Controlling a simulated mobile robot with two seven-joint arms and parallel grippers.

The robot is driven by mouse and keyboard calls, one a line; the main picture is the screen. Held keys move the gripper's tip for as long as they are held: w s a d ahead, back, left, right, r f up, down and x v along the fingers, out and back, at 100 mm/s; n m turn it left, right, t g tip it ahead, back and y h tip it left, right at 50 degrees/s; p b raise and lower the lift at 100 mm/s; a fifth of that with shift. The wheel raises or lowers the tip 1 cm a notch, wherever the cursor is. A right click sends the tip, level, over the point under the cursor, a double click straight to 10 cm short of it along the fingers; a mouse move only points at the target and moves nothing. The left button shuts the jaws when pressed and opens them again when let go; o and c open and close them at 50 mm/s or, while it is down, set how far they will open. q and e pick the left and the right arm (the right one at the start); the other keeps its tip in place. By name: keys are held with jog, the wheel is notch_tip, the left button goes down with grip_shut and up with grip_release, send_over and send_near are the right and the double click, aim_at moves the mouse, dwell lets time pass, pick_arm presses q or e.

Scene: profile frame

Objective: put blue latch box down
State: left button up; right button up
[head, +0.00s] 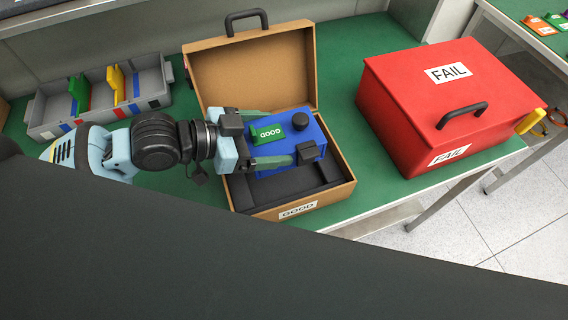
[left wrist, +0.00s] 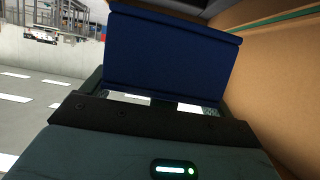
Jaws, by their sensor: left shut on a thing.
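The blue latch box (head: 288,148) has a green GOOD tag and a dark knob on top. My left gripper (head: 287,139) is shut on the blue latch box, with a finger on each side. The box is over the open brown GOOD case (head: 336,190); whether it touches the case's dark lining I cannot tell. The case's lid stands open behind it. In the left wrist view the blue latch box (left wrist: 170,60) fills the middle, with the brown case wall (left wrist: 275,85) to its right. My right gripper is not in view.
A shut red FAIL case (head: 400,105) stands right on the green table (head: 340,62). A grey divided tray (head: 45,125) with colored pieces is at the left. A second table (head: 540,35) is at the far right. Dark material covers the lower foreground.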

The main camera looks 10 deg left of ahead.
pick_arm(q)
jog(key=shift+r, duration=0.1)
jog(key=shift+f, duration=0.25)
send_over(271, 178)
notch_tip(271, 178, down, 5)
jog(key=shift+r+b, duration=0.1)
jog(key=shift+b, duration=0.2)
jog(key=shift+f, duration=0.5)
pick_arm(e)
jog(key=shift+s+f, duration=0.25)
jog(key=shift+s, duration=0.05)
pick_arm(q)
notch_tip(271, 178, down, 4)
jog(key=shift+r, duration=0.25)
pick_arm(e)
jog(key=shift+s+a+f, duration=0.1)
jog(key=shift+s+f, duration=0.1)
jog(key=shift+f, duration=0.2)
pick_arm(q)
jog(key=shift+f, duration=0.1)
